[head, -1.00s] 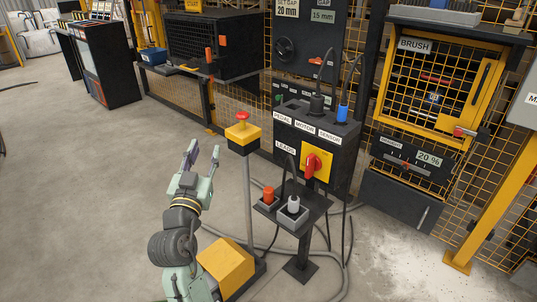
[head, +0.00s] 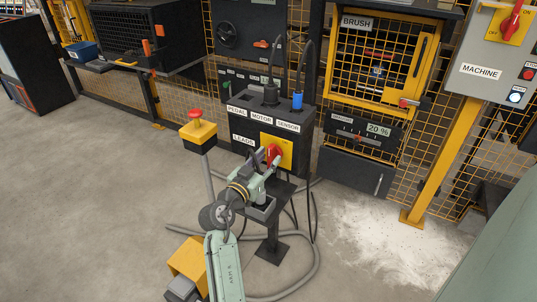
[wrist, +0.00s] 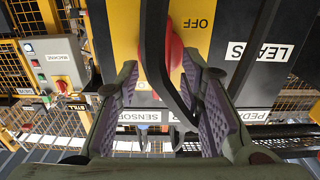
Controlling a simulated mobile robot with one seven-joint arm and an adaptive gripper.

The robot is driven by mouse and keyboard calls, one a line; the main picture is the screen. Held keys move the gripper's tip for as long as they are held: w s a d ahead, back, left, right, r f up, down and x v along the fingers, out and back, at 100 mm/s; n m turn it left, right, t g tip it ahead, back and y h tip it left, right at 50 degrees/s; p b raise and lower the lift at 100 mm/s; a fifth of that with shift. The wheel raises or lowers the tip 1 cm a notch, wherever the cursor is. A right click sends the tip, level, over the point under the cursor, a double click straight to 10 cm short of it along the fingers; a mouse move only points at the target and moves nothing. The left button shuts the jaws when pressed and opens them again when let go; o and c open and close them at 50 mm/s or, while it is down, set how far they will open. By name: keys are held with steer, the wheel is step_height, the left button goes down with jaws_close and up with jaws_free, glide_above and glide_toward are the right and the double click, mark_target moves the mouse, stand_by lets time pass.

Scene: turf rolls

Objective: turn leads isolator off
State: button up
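The leads isolator is a red knob (head: 274,152) on a yellow plate (head: 287,150), on the front of the black box labelled LEADS (head: 243,139). My gripper (head: 265,161) is in front of it and partly covers it. In the wrist view, which is upside down, my gripper (wrist: 163,85) is open, with purple pads either side. The red knob (wrist: 174,52) shows between and just beyond the fingertips. A black cable (wrist: 154,55) runs across in front of the knob, between the fingers. The OFF mark is readable on the plate; the knob's exact angle is partly hidden.
A yellow post box with a red button (head: 197,131) stands left of the black box. A black plug (head: 271,93) and a blue plug (head: 297,100) sit on top, with cables rising. A grey socket tray (head: 262,209) is below my gripper. Cables lie on the floor.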

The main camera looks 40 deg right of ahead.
steer(key=shift+x, duration=0.75)
steer(key=shift+c, duration=0.4)
jaws_close()
